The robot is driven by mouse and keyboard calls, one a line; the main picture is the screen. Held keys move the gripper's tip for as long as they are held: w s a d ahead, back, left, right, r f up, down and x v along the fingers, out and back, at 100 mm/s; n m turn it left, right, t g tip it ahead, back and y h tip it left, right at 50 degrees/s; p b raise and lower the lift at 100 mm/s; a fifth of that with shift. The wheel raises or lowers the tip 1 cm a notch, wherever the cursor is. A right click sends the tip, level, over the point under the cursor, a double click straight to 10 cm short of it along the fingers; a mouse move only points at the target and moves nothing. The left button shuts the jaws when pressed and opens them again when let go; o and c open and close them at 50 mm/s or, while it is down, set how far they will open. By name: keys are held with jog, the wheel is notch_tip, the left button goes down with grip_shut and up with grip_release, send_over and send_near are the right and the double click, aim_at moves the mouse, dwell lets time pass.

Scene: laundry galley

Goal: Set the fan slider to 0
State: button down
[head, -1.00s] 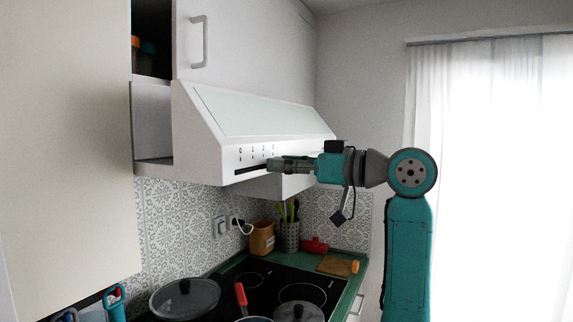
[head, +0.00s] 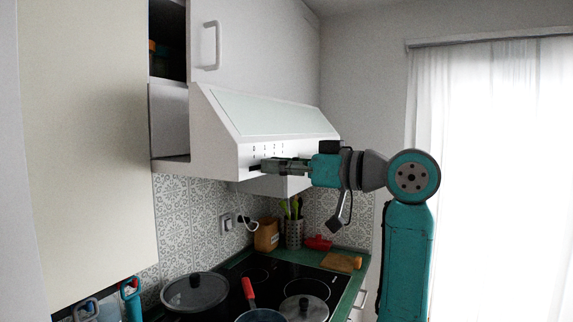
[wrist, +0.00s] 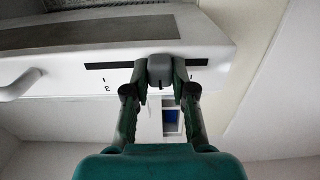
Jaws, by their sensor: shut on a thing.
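The range hood (head: 245,130) carries a dark horizontal slot (wrist: 100,66) along its front. A grey slider knob (wrist: 160,68) sits in this slot. My gripper (head: 265,166) is at the hood front; in the wrist view its two fingers are shut on the knob from both sides. The wrist view is upside down to the hood: a "3" (wrist: 107,88) stands near the slot's left end there. The knob is right of the slot's middle in that view. A tick mark shows right of the fingers; its number is not readable. Marks behind the fingers are hidden.
Below the hood is a black cooktop (head: 270,275) with a lidded pot (head: 195,292), a red-handled pan (head: 249,292) and another lidded pot. A utensil holder (head: 294,234) stands at the back. An upper cabinet (head: 260,60) is above the hood.

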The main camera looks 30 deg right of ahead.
aim_at(252, 167)
jog(key=shift+s+a, duration=0.6)
jog(key=shift+a, duration=0.2)
jog(key=shift+s+a, duration=0.6)
jog(key=shift+a, duration=0.2)
jog(key=c, duration=1)
grip_release()
jog(key=shift+a, duration=0.15)
jog(key=shift+o, duration=0.2)
jog(key=shift+s+d, duration=0.4)
jog(key=shift+d, duration=0.05)
jog(key=v, duration=1.1)
jog(key=shift+a, duration=0.1)
